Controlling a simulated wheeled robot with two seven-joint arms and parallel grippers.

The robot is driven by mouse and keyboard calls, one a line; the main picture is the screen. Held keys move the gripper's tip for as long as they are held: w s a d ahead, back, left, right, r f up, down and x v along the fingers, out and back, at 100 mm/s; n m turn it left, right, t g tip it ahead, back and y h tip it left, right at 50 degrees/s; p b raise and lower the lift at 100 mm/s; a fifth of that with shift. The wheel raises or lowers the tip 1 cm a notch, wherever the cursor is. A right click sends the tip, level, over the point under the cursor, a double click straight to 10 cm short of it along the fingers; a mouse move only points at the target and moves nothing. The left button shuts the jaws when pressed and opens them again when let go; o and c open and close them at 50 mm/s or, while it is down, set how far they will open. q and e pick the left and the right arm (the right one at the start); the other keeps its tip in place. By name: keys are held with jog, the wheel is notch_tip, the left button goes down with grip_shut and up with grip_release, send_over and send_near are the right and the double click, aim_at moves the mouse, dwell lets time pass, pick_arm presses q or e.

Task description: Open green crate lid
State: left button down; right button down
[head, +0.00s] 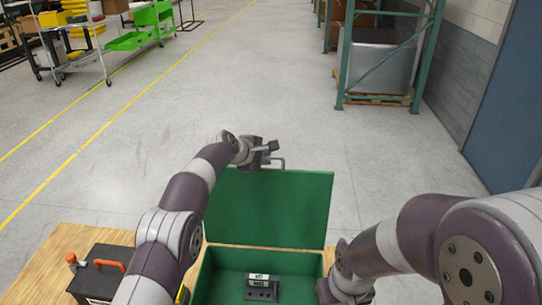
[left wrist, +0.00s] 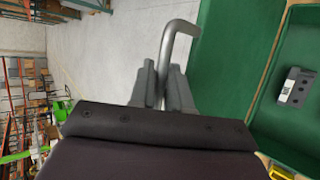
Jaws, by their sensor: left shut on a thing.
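The green crate (head: 205,280) stands on the wooden table at the bottom middle of the head view. Its green lid (head: 270,208) is raised and tilted up at the far side, so the inside of the crate shows. My left gripper (head: 268,152) is at the lid's top edge, shut on the grey bent handle (head: 280,163). In the left wrist view the two fingers (left wrist: 162,88) close around the handle (left wrist: 183,27), with the green lid (left wrist: 240,50) to the right. My right arm comes in from the right; its gripper does not show.
A dark block with a white label (head: 259,282) lies inside the crate. A black toolbox with an orange handle (head: 108,264) stands on the wooden table (head: 50,262) at left. Beyond the lid the floor is clear; shelving and carts stand farther away.

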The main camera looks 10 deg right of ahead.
pick_arm(q)
jog(key=shift+s+f, duration=0.2)
jog(key=shift+s, duration=0.2)
jog(key=c, duration=1.2)
grip_release()
jog(key=shift+w, duration=0.1)
jog(key=shift+o, duration=0.2)
jog(key=shift+w, duration=0.15)
pick_arm(e)
jog(key=shift+s, duration=0.15)
